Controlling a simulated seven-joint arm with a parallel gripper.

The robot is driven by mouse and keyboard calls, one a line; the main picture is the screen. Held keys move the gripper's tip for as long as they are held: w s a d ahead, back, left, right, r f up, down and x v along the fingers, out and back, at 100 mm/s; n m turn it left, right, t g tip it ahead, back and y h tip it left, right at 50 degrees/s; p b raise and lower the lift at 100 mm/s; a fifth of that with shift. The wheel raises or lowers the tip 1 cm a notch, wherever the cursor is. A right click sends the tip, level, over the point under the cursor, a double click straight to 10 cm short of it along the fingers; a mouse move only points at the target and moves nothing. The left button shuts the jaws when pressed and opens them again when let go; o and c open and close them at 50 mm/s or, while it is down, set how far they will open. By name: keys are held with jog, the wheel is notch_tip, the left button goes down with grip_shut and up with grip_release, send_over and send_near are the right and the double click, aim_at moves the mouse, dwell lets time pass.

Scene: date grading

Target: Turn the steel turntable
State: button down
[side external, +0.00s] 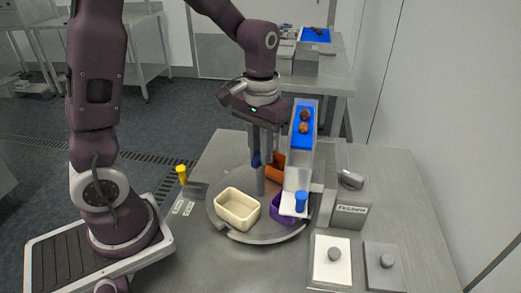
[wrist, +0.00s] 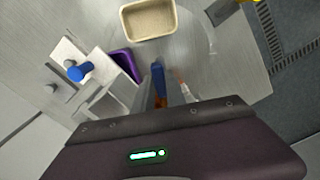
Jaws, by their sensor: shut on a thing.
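The steel turntable (side external: 225,222) is a round grey plate set on the bench, and part of it shows in the wrist view (wrist: 225,55). It carries a cream bin (side external: 237,208), a purple bin (side external: 283,210) and an orange bin (side external: 276,166). The cream bin (wrist: 149,20) and purple bin (wrist: 126,62) also show in the wrist view. My gripper (side external: 262,160) points down over the turntable's far part. It is shut on an upright blue piece (wrist: 158,80), seen between the fingers in the wrist view. Its lower end and the fingertips are partly hidden.
A sloped chute (side external: 302,160) with a blue bed and brown dates (side external: 304,120) stands close right of my gripper. A blue knob (side external: 300,202) is at its lower end. A yellow knob (side external: 181,173) stands left of the turntable. Plates with grey knobs (side external: 334,254) lie front right.

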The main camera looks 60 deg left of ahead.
jog(key=shift+n, duration=2.6)
jog(key=c, duration=1.4)
grip_release()
jog(key=shift+o, duration=0.2)
notch_tip(320, 180, up, 7)
jog(key=shift+r, duration=0.1)
